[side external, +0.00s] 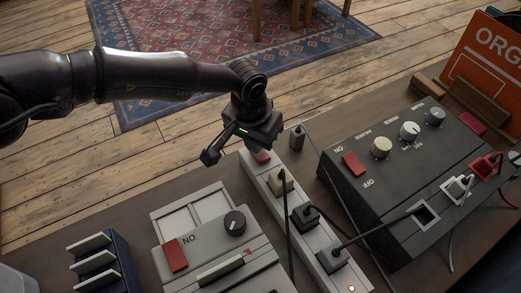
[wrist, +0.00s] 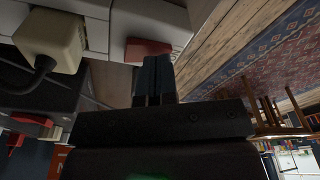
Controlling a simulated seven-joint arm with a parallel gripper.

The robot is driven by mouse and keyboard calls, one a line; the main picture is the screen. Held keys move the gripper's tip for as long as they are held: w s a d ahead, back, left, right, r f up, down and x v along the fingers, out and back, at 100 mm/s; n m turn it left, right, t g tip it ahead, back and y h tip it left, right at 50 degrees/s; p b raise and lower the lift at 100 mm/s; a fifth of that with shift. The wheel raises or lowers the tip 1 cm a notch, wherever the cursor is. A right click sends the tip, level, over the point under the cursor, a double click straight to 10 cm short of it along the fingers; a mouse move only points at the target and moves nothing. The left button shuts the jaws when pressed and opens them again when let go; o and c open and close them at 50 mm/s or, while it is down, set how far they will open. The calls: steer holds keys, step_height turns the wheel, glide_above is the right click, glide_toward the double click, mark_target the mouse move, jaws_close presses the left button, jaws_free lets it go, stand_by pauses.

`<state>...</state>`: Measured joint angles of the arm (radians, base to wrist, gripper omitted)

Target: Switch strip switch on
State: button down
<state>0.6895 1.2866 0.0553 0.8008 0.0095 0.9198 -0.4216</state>
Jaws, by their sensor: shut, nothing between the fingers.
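The white power strip (side external: 263,178) lies on the desk, running from upper left to lower right in the side external view. Its red rocker switch (side external: 261,157) is at the far end, partly hidden by my gripper (side external: 254,149). In the wrist view the red switch (wrist: 146,48) shows on the pale strip end (wrist: 165,20). My gripper's dark fingertips (wrist: 157,62) are shut together, empty, right by the switch's edge. I cannot tell whether they touch it. Whether the rocker is tipped on or off is not clear.
Plugs with cords, including a cream plug (side external: 282,181) and a black plug (side external: 305,214), sit in the strip. A dark control box (side external: 375,170) with knobs stands right, and a grey box (side external: 215,255) with a red switch stands left. An orange binder (side external: 490,60) is behind.

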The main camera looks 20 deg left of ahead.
steer(key=shift+r, duration=3.3)
steer(key=shift+f, duration=0.1)
steer(key=s+a+r, duration=0.5)
steer(key=a+r, duration=0.2)
steer(key=a, duration=0.3)
steer(key=s+a+r, duration=0.6)
steer(key=a+r, duration=0.2)
steer(key=a, duration=0.3)
steer(key=s+a+r+n+t, duration=0.1)
steer(key=s+a+r+t, duration=0.1)
steer(key=s+a+r, duration=0.2)
steer(key=s+a+r+n+t, duration=0.1)
steer(key=s+a+r, duration=0.3)
steer(key=s+a, duration=0.7)
steer(key=shift+s+n+t, duration=0.4)
steer(key=shift+s+n, duration=0.1)
steer(key=shift+s, duration=0.3)
